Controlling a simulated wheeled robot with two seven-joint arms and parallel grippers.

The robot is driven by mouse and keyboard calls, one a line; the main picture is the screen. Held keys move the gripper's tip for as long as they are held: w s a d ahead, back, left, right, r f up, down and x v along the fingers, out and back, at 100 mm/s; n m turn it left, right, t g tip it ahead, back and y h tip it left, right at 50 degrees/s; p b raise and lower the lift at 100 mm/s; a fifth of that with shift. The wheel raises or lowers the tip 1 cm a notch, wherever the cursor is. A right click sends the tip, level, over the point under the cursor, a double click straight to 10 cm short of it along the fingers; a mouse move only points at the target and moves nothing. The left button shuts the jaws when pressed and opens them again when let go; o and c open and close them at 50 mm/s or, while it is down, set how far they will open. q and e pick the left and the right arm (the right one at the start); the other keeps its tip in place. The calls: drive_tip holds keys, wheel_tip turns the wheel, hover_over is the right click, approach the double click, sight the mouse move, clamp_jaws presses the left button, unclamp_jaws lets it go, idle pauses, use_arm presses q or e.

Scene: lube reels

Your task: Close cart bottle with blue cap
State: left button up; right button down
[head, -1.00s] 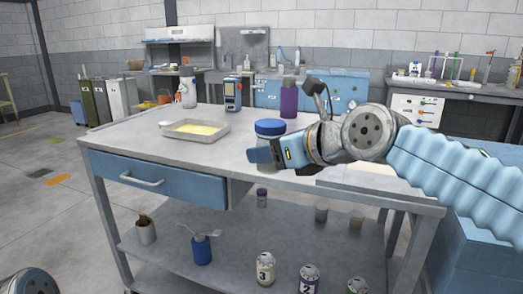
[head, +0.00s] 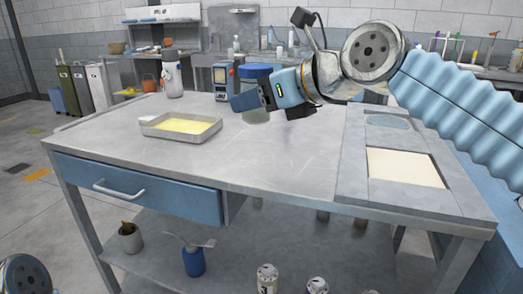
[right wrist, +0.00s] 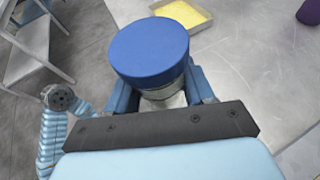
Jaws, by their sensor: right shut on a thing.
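The bottle with the blue cap (head: 257,71) is in my right gripper (head: 256,98), above the cart top (head: 290,165). In the right wrist view the wide blue cap (right wrist: 150,48) covers the bottle, with the pale body (right wrist: 163,102) just below it between the two fingers. The right gripper is shut on the bottle. The fingers hide much of the body in the head view, where its grey lower part (head: 256,117) shows below them. Whether the cap is tight cannot be told. My left gripper is out of view.
A tray of yellow liquid (head: 181,127) sits on the cart's left half. A blue handheld device (head: 221,82) and a white bottle (head: 173,76) stand at the back. A purple object (right wrist: 310,11) shows in the right wrist view. The cart's middle is clear.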

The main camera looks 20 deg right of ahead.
drive_tip(key=w+d+f, duration=0.3)
drive_tip(key=w+f, duration=0.2)
drive_tip(key=w, duration=0.4)
drive_tip(key=b, duration=0.2)
hover_over(263, 152)
drive_tip(key=s, duration=0.1)
drive_tip(key=f, duration=0.3)
drive_tip(key=shift+s+a+f, duration=0.2)
drive_tip(key=shift+f, duration=0.1)
drive_tip(key=shift+w+f, duration=0.2)
drive_tip(key=shift+w, duration=0.05)
drive_tip(key=shift+w+d+f+b, duration=0.15)
drive_tip(key=shift+f+b, duration=0.3)
drive_tip(key=shift+f, duration=0.6)
drive_tip(key=shift+w+d+f+b, duration=0.1)
drive_tip(key=shift+w+f+b, duration=0.25)
drive_tip(key=shift+f, duration=0.65)
drive_tip(key=shift+s, duration=0.15)
drive_tip(key=shift+f, duration=0.15)
drive_tip(key=shift+c, duration=2.1)
unclamp_jaws()
